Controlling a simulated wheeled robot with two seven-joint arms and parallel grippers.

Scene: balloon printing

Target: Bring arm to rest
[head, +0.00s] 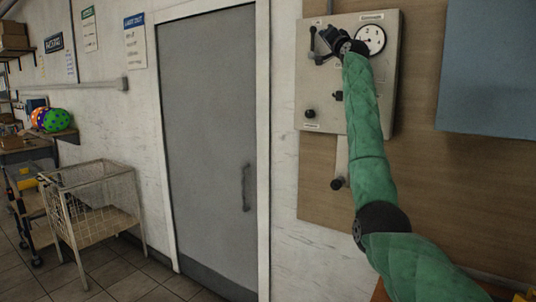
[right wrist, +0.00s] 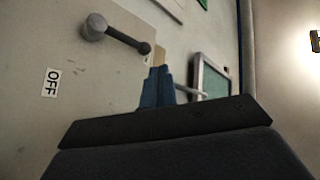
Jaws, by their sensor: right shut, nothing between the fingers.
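My right arm, in a green sleeve, reaches up from the lower right in the head view to the grey control panel (head: 319,92) on the wall. My right gripper (head: 325,52) is near the panel's upper left, partly hidden behind its own wrist. In the right wrist view the blue fingers (right wrist: 158,84) are together with nothing between them. A lever (right wrist: 118,34) with a dark knob is close to the fingertips. I cannot tell from the picture whether they touch. An OFF label (right wrist: 51,82) is on the panel. My left gripper is not in view.
A round gauge (head: 371,39) is on the panel, with dark knobs below it. A grey door (head: 208,130) is left of the panel. The floor before the door is clear.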

